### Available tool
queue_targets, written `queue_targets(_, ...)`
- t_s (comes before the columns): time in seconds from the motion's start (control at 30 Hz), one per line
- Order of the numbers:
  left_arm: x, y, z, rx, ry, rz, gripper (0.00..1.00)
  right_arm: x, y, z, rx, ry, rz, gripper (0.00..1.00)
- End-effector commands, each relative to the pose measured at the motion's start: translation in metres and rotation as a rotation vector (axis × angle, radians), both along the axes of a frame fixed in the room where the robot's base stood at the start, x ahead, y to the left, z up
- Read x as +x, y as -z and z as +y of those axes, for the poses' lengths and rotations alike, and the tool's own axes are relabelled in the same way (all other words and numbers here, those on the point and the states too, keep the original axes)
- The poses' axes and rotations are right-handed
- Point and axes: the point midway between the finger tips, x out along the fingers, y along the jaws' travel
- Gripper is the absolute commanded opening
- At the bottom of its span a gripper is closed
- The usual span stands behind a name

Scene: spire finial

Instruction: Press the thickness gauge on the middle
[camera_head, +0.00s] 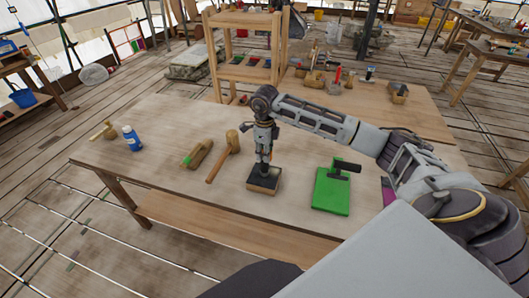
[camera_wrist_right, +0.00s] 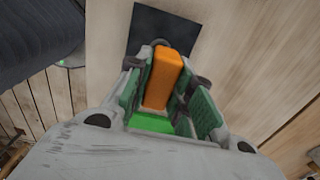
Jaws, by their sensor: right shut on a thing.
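My right gripper (camera_head: 264,160) points down over a dark-topped square block (camera_head: 263,181) near the front middle of the workbench. In the right wrist view, its green-padded fingers (camera_wrist_right: 167,95) are closed on an upright orange piece (camera_wrist_right: 164,78), which looks like the thickness gauge. The block's black top (camera_wrist_right: 178,23) shows beyond the orange piece. The piece's far end overlaps that top in the picture. I cannot tell whether it touches. My left gripper is not in view.
A green board (camera_head: 331,195) with a dark-handled tool lies right. A wooden rack (camera_head: 243,72) stands behind.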

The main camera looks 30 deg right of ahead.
Motion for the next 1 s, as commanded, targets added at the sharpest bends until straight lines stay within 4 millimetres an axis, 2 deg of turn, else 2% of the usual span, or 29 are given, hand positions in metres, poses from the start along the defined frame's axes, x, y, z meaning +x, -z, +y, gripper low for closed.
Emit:
queue_targets(0.2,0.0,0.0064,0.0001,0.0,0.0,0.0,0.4,0.0003,0.0077,-0.0002,0.0,0.0,-0.001,0.0)
queue_targets(0.63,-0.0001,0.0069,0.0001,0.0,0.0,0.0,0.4,0.0003,0.0087,-0.0002,0.0,0.0,-0.001,0.0)
queue_targets(0.67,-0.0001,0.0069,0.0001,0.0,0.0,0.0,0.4,0.0003,0.0087,-0.0002,0.0,0.0,-0.001,0.25)
queue_targets(0.7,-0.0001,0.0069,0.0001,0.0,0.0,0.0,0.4,0.0003,0.0087,-0.0002,0.0,0.0,-0.001,0.31)
queue_targets(0.83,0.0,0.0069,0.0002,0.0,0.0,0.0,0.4,0.0002,0.0088,-0.0002,0.0,0.0,-0.001,0.47)
queue_targets(1.0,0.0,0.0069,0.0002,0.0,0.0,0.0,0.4,0.0001,0.0089,-0.0001,0.001,0.0,-0.001,0.48)
